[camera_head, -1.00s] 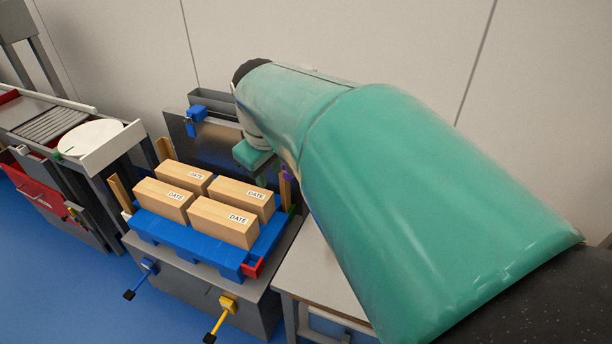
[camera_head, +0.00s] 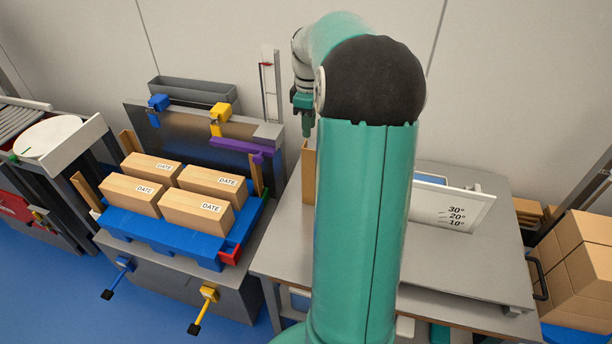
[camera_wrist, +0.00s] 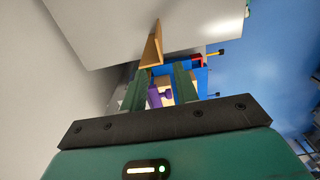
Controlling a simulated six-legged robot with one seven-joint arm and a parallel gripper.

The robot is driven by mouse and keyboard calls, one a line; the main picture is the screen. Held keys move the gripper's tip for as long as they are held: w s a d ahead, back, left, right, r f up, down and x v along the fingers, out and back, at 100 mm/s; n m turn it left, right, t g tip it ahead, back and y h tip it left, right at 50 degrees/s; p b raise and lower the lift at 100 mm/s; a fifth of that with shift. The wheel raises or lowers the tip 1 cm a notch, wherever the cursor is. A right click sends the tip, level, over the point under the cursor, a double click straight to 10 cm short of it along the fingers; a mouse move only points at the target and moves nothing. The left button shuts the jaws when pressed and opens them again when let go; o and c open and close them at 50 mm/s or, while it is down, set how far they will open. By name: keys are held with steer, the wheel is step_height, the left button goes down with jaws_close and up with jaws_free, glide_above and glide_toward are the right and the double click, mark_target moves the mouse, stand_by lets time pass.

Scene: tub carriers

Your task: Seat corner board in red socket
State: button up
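A tan corner board (camera_head: 308,172) stands upright on the grey table, partly hidden by my arm. It also shows in the wrist view (camera_wrist: 152,48), just beyond the fingertips. My gripper (camera_head: 306,130) is above it, pointing down. In the wrist view my gripper (camera_wrist: 161,72) has its two green fingers apart, with nothing held between them. The red socket (camera_head: 231,254) is at the front right corner of the blue pallet (camera_head: 165,232) and looks empty. Other corner boards stand at the pallet's back left (camera_head: 131,142), front left (camera_head: 86,190) and back right (camera_head: 255,176).
Several cartons (camera_head: 197,209) fill the pallet. Behind it is a metal panel (camera_head: 180,135) with blue and yellow clamps and a purple bar (camera_head: 240,147). A white angle plate (camera_head: 452,207) stands on the table at right. Stacked boxes (camera_head: 580,255) are at far right.

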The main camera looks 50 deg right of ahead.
glide_above(311, 175)
step_height(311, 175, down, 14)
steer(key=shift+w+r, duration=0.15)
steer(key=shift+w, duration=0.2)
steer(key=shift+c, duration=0.4)
jaws_close()
